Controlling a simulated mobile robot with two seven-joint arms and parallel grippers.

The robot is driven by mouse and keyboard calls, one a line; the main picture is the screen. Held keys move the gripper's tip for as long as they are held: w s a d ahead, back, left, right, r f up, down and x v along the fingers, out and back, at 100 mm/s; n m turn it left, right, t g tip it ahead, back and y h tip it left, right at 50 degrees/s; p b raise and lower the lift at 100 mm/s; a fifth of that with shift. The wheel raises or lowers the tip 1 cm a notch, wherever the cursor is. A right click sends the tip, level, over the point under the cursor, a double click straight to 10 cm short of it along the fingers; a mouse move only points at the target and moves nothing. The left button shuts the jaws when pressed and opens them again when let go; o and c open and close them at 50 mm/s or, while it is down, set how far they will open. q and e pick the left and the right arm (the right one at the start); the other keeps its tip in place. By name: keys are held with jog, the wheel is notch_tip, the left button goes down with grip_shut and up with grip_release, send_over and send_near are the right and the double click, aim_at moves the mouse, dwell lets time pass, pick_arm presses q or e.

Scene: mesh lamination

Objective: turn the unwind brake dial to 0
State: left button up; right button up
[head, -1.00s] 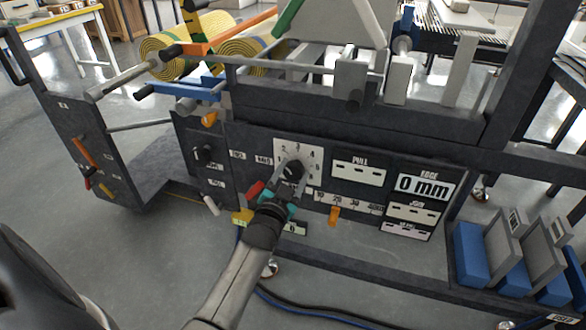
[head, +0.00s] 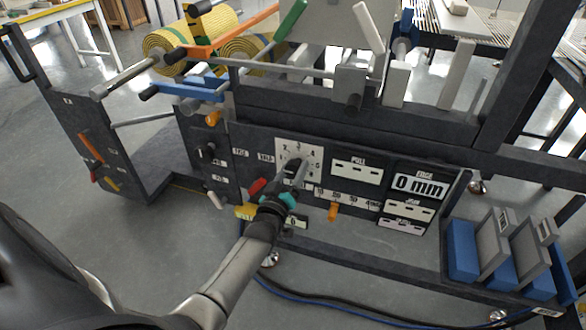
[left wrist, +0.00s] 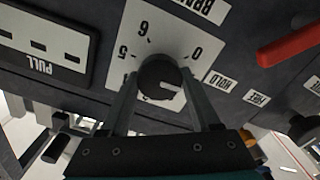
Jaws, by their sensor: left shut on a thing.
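The unwind brake dial is a round black knob (left wrist: 160,79) on a white number plate (head: 313,152) set in the dark machine front. In the left wrist view the plate (left wrist: 143,42) appears upside down, with 0, 5 and 6 readable. A pale mark on the knob faces lower right in that view, away from the 0; the number it meets is hidden by a finger. My left gripper (head: 295,172) is at the dial in the head view. In the left wrist view its fingers (left wrist: 160,94) are closed on both sides of the knob. My right gripper is out of view.
A red lever (head: 257,187) sits just left of the gripper, and an orange tab (head: 333,212) below right. The PULL panel (head: 357,170) and the 0 mm EDGE display (head: 420,186) are to the right. Blue and grey blocks (head: 462,252) stand on the lower right.

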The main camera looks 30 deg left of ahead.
pick_arm(q)
jog(key=n, duration=0.3)
jog(key=shift+f, duration=0.1)
jog(key=shift+n, duration=2.7)
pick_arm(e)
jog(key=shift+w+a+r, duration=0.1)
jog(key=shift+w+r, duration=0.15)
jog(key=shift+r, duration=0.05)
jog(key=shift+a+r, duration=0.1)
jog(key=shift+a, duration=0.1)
pick_arm(q)
jog(key=o, duration=1.4)
jog(key=shift+s, duration=0.1)
